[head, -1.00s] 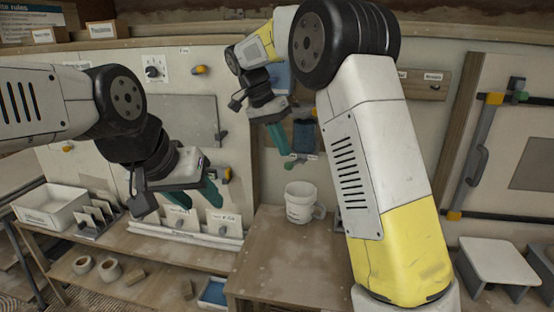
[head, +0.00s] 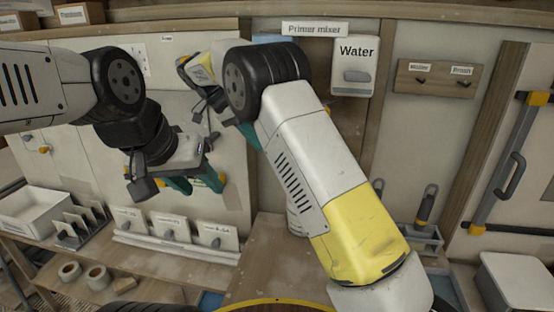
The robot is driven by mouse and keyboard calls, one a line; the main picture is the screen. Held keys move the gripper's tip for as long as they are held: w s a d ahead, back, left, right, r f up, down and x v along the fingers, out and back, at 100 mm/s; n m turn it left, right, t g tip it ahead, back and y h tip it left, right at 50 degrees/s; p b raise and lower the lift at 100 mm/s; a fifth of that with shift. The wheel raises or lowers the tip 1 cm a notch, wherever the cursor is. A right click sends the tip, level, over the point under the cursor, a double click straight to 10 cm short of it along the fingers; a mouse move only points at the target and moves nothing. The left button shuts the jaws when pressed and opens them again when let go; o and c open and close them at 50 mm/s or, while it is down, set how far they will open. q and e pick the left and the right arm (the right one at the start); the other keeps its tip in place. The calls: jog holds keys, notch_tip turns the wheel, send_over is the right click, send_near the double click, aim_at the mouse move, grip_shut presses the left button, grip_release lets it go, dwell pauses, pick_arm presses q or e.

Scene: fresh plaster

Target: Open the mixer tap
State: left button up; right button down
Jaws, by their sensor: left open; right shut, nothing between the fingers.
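A sign reading "Primer mixer" (head: 314,29) is on the back wall, above and right of my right forearm. Beside it hangs a white box marked "Water" (head: 354,52) with a grey lever-like part (head: 356,76) on its front. I cannot tell a tap for sure; the area below the sign is largely hidden by my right arm. My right gripper (head: 249,134) is shut and empty, its teal fingers partly covered by my own arm. My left gripper (head: 195,183) is open and empty, in front of the left wall panel. Neither visibly touches the Water box.
A white mug-like vessel (head: 293,218) stands on the wooden bench (head: 262,262), mostly behind my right arm. A white tray (head: 32,209) and a rack of cards (head: 176,247) are at left. A hook board (head: 434,80) and a door with a grey handle (head: 510,178) are at right.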

dwell(0.3)
jog(key=x, duration=1)
jog(key=shift+s, duration=0.1)
